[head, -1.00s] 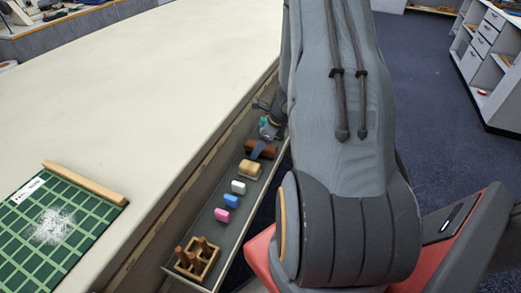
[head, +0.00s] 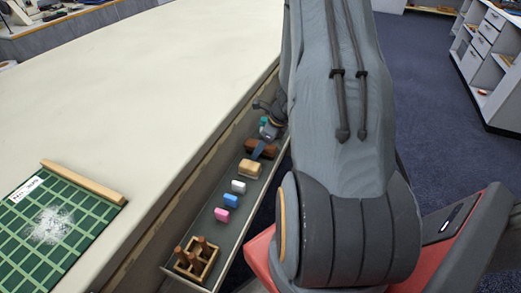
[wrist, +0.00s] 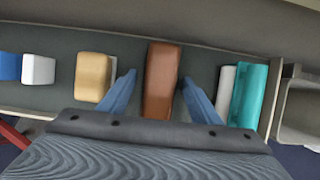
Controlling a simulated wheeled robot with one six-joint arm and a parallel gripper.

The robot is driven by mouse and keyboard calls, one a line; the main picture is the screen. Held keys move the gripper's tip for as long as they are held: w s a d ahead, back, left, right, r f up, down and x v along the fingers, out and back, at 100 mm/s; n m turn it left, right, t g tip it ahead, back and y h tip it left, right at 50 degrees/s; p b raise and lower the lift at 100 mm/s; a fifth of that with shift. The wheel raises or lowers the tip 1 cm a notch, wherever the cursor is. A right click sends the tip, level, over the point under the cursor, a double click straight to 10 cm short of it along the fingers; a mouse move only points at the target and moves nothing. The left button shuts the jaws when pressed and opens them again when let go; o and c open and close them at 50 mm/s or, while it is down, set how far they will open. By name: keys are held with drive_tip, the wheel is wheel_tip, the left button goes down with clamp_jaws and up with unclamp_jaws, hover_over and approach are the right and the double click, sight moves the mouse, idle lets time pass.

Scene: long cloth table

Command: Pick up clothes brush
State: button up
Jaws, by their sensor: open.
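The clothes brush looks to be the brown wooden block (wrist: 161,85) in the middle of the wrist view, lying in a narrow grey tray along the table's side. It also shows in the head view (head: 271,149), partly covered by a blue finger. My gripper (wrist: 158,78) is open, with one blue finger on each side of the brown block. A narrow gap seems to show at each side. Whether either finger touches it is hard to tell. The head view hides most of my gripper behind my arm.
A tan block with a pale base (wrist: 93,77) lies close left of the left finger. White (wrist: 38,69) and blue (wrist: 9,66) blocks lie farther left. A teal thing (wrist: 248,95) is close right. A wooden rack (head: 197,259) stands at the tray's near end. The tabletop (head: 150,80) is mostly bare.

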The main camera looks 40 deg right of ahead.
drive_tip(key=shift+c, duration=0.2)
drive_tip(key=c, duration=1.2)
drive_tip(key=shift+o, duration=0.2)
drive_tip(key=shift+r+p, duration=0.45)
drive_tip(key=shift+p, duration=0.05)
wheel_tip(320, 180, up, 10)
drive_tip(key=shift+f, duration=0.15)
drive_tip(key=o, duration=0.5)
drive_tip(key=c, duration=0.3)
